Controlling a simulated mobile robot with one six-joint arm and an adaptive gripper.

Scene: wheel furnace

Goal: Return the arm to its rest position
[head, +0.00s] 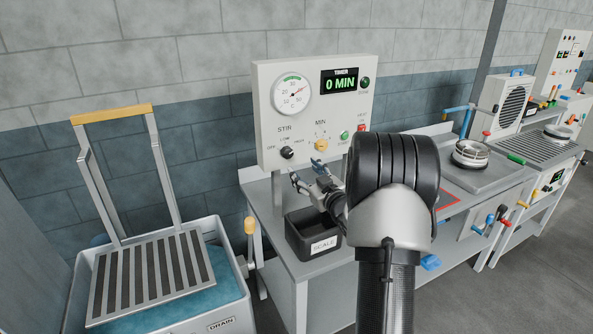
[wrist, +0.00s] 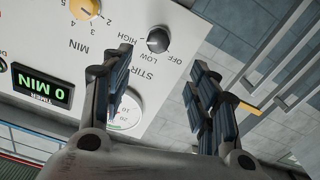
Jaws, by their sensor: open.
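My gripper (head: 306,174) is in front of the lower part of a white control panel (head: 265,75). Its two fingers are spread and nothing is between them. The wrist view shows the open gripper (wrist: 157,65) too, with the panel turned nearly upside down. The black STIR knob (head: 286,152) is close to the fingers and shows near the fingertips in the wrist view (wrist: 158,39). I cannot tell whether a finger touches it. The yellow MIN knob (head: 321,145) is just above the right finger. My arm's black and silver links hide part of the bench.
A black SCALE bin (head: 312,246) sits on the bench below my gripper. A rack with a yellow handle (head: 112,114) stands in a blue-filled DRAIN tub (head: 232,318) at left. The timer display (head: 340,83) reads 0 MIN. A round metal fixture (head: 470,155) is at right.

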